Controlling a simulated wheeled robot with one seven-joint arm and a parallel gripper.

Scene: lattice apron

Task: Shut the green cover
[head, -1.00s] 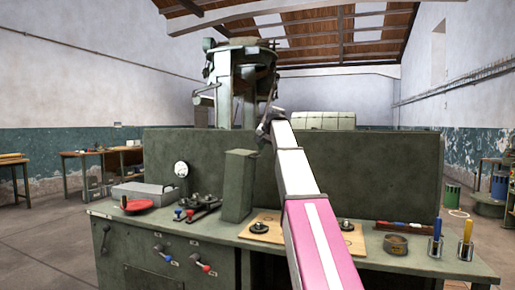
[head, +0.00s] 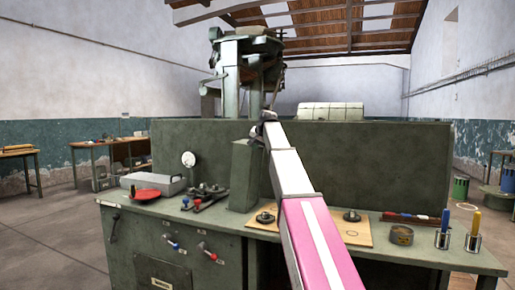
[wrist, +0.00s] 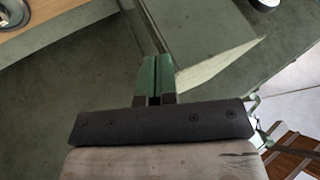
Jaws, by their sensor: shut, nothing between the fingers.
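A tall dark-green upright piece (head: 243,178), which looks like the green cover, stands on the bench before the green back panel. Its hinge and the opening it belongs to cannot be made out. My gripper (head: 268,117) is small in the head view, at the far end of my arm, near the piece's upper right edge. In the wrist view my gripper (wrist: 152,62) is shut and empty, its green fingers together. A green slab with a pale edge (wrist: 212,68) lies just right of the fingers, probably the same piece; whether they touch cannot be told.
The green back panel (head: 385,165) spans the bench behind. A wooden board (head: 358,233) with dark knobs lies right of the upright piece.

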